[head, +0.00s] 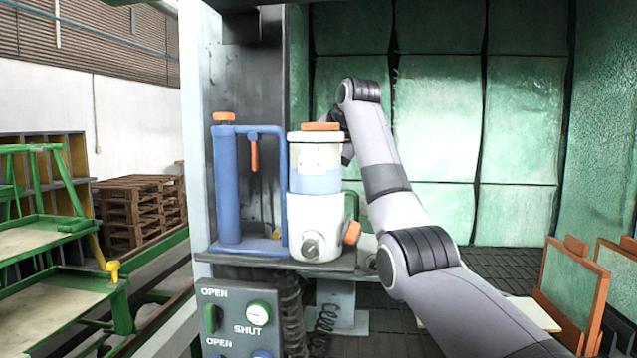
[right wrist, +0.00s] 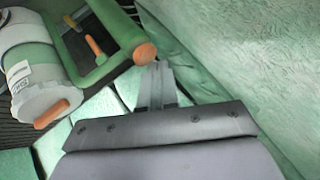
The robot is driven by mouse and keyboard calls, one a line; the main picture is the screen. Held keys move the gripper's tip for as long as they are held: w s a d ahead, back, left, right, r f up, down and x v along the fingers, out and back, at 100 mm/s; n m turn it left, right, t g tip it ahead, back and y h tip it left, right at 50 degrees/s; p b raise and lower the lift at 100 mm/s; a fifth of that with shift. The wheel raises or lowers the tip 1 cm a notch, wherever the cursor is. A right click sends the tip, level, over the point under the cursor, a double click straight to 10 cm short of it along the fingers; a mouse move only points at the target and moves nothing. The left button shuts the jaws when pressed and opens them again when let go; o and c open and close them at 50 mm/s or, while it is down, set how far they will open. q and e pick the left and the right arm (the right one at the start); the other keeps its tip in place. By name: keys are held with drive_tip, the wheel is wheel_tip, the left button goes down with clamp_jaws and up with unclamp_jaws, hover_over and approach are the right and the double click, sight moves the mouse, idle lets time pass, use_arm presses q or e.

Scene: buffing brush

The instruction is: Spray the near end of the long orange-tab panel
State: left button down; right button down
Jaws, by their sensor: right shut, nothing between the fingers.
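Panels in orange frames with orange tabs (head: 575,262) stand at the right of the head view, cut by the edge. I cannot tell which is the long one. My right arm reaches up from the lower right, and its hand is hidden behind a white canister with a blue band (head: 316,183). In the right wrist view my right gripper (right wrist: 157,85) is shut and empty, close to the orange-capped end of a green tubular frame (right wrist: 118,50). A white canister with a green band (right wrist: 35,70) is left of that frame. My left gripper is not in view.
A blue frame with an orange trigger-like lever (head: 254,150) stands beside the blue-banded canister on a shelf (head: 230,256). A control panel (head: 237,318) marked OPEN and SHUT is below. Green quilted walls (head: 437,110) enclose the booth. Green carts (head: 50,235) and pallets (head: 140,212) stand left.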

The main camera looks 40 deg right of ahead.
drive_tip(key=shift+f+b, duration=0.3)
drive_tip(key=shift+f, duration=0.2)
idle(1.5)
idle(2.2)
drive_tip(key=shift+r+p, duration=1)
drive_tip(key=shift+p, duration=0.1)
wheel_tip(320, 180, up, 2)
drive_tip(key=shift+r+p, duration=0.25)
drive_tip(key=shift+p, duration=0.5)
drive_tip(key=shift+r, duration=1.25)
